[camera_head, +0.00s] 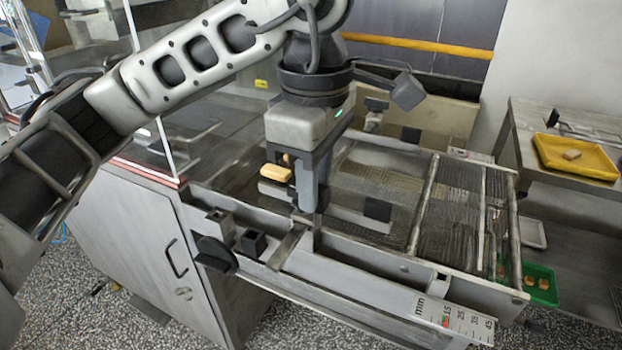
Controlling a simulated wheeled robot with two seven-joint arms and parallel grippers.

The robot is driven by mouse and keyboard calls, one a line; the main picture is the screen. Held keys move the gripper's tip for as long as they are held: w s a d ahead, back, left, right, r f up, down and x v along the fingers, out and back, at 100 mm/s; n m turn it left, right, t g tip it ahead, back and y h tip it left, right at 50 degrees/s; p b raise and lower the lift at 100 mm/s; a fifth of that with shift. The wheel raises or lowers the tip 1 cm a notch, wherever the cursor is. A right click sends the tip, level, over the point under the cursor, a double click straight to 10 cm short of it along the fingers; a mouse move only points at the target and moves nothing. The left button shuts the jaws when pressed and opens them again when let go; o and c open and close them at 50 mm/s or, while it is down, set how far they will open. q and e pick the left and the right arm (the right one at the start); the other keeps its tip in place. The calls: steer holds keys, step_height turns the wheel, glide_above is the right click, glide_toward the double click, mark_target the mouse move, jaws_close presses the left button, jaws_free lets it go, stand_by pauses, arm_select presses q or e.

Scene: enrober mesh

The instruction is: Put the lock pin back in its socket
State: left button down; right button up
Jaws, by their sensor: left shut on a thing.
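My left gripper (312,202) points down over the near rail of the mesh conveyor. It is shut on a small dark piece at its fingertips, apparently the lock pin; the fingers hide most of it. A narrow upright metal piece (317,238) stands on the rail just below the fingertips. I cannot tell whether the held piece touches it, and no open socket hole shows clearly. My right gripper is not in view.
The wire mesh belt (450,215) runs to the right, crossed by metal bars. Dark knobs and blocks (254,243) sit on the near rail at left. A millimetre scale (455,318) is at the front right. A yellow tray (577,157) and green tray (541,285) stand right.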

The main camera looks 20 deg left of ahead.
arm_select(q)
steer(key=shift+r+p, duration=1.5)
steer(key=shift+r, duration=0.6)
